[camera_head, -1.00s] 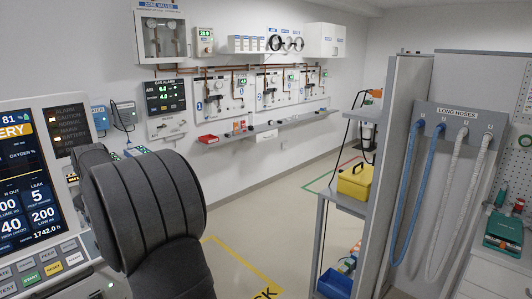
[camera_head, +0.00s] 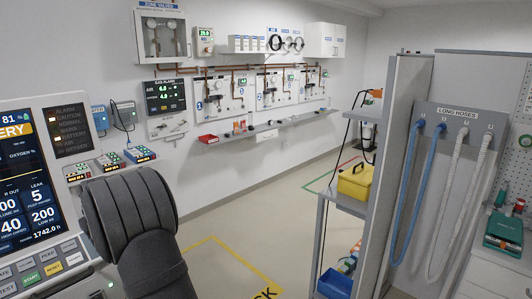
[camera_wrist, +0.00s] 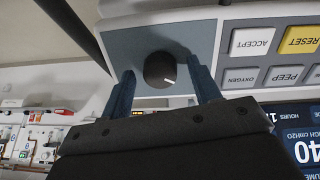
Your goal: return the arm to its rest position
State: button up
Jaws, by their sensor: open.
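My gripper (camera_wrist: 160,68) shows in the wrist view, with two blue-grey fingers spread apart and nothing held between them. A round black knob (camera_wrist: 159,70) with a white mark shows between the fingertips, on the grey edge of the ventilator panel. I cannot tell how far the fingertips are from it. In the head view my thick dark-grey arm (camera_head: 130,215) stands at the lower left, right beside the ventilator (camera_head: 25,190). The gripper itself is hidden there.
Several small devices with lit displays (camera_head: 140,153) sit behind my arm. A wall shelf (camera_head: 270,127) runs along the left wall. A cart with a yellow case (camera_head: 356,182) and a panel of long hoses (camera_head: 455,150) stand at the right. The middle floor is clear.

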jog(key=m, duration=0.8)
jog(key=shift+a+g, duration=0.1)
jog(key=shift+g, duration=0.2)
jog(key=shift+v, duration=0.8)
jog(key=shift+o, duration=0.2)
dwell(0.6)
jog(key=o, duration=0.4)
jog(key=shift+s+r, duration=0.1)
jog(key=shift+r, duration=0.05)
jog(key=o, duration=0.5)
jog(key=s+r+n, duration=0.2)
jog(key=s+r, duration=0.3)
jog(key=r, duration=0.2)
jog(key=shift+s+r, duration=0.2)
jog(key=shift+s, duration=0.05)
jog(key=s+d+r+n, duration=0.3)
jog(key=s+r+n, duration=0.1)
jog(key=s+r, duration=0.55)
jog(key=x, duration=0.9)
jog(key=shift+a+n, duration=0.3)
jog(key=shift+a, duration=0.15)
